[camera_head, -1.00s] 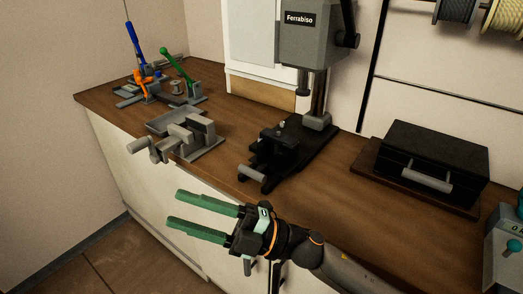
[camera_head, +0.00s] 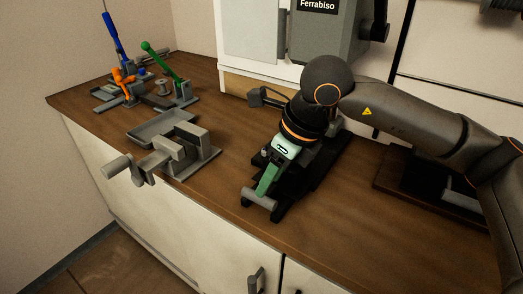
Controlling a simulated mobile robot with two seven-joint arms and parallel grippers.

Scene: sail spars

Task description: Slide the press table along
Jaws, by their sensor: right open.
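The grey press (camera_head: 325,35) marked "Ferrabiso" stands at the back of the bench, its column mostly hidden by my arm. Its black press table (camera_head: 283,203) lies on the base, with a grey bar handle (camera_head: 260,198) at the front. My right gripper (camera_head: 267,182) is over the press table, pointing down and toward the front, with its green fingertips close to the handle. It is open; the fingers overlap in this view, and I cannot tell whether they touch the handle. My left gripper is not in view.
A grey vise (camera_head: 180,150) stands left of the press on the wooden bench (camera_head: 235,115). Clamps with blue and green handles (camera_head: 165,60) are at the far left. A black case (camera_head: 440,175) is partly behind my arm at right.

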